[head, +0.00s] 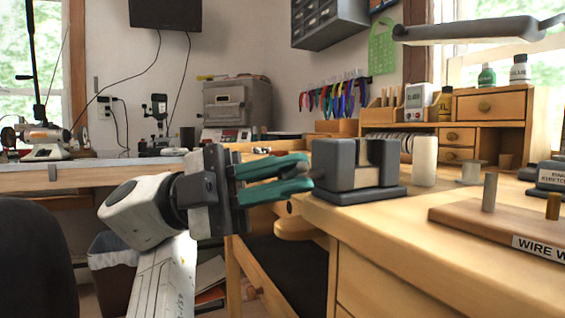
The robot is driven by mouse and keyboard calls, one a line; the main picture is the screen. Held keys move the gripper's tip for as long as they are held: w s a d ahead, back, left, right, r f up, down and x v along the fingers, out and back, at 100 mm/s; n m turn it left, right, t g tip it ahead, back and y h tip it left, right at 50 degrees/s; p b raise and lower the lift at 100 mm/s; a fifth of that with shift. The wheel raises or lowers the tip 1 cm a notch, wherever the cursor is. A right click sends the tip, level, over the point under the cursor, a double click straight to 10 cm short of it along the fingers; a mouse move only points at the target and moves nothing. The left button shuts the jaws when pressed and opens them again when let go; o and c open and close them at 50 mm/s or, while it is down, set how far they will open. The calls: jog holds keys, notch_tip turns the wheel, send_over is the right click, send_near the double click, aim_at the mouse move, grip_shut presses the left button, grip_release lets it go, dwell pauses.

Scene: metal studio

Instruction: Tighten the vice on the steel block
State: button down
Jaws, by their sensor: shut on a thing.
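The dark grey vice (334,163) stands on the near left corner of the wooden bench, upright on its flat base. Its jaws rise with a narrow gap between them. I cannot clearly make out the steel block in that gap. My gripper (307,173), with two teal fingers, reaches in from the left, level with the vice's left side. Its fingertips are shut on the vice handle (318,174), a small dark part at that side, mostly hidden by the fingers.
A whitish cylinder (425,161) stands close to the right of the vice. A wooden block with pegs (500,222) lies at the right front. A lamp bar (465,31) hangs above the bench. A rounded bench pin (296,228) juts out below my gripper.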

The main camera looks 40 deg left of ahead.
jog(key=shift+s+a+r+m+g+y+p, duration=0.15)
jog(key=shift+m+g+y+p, duration=0.35)
jog(key=shift+p, duration=0.95)
jog(key=shift+d+r+m+g+y+p, duration=0.15)
jog(key=shift+m+p, duration=0.55)
jog(key=shift+p, duration=0.7)
jog(key=shift+a+f+m+y+p, duration=0.1)
jog(key=shift+f+m+y+p, duration=0.25)
jog(key=shift+p, duration=0.55)
jog(key=shift+r+g, duration=0.15)
jog(key=shift+g, duration=0.2)
jog(key=c, duration=1.4)
grip_release()
jog(key=shift+s, duration=0.1)
jog(key=o, duration=0.3)
jog(key=shift+w+f+b, duration=0.2)
jog(key=shift+f+b, duration=0.1)
jog(key=shift+b, duration=0.7)
jog(key=n+t+h+b, duration=0.2)
jog(key=n+b, duration=0.1)
jog(key=b, duration=0.3)
jog(key=shift+r, duration=0.1)
jog(key=shift+n+t+h+b, duration=0.4)
jog(key=shift+n+t+b, duration=0.4)
jog(key=shift+n+b, duration=0.35)
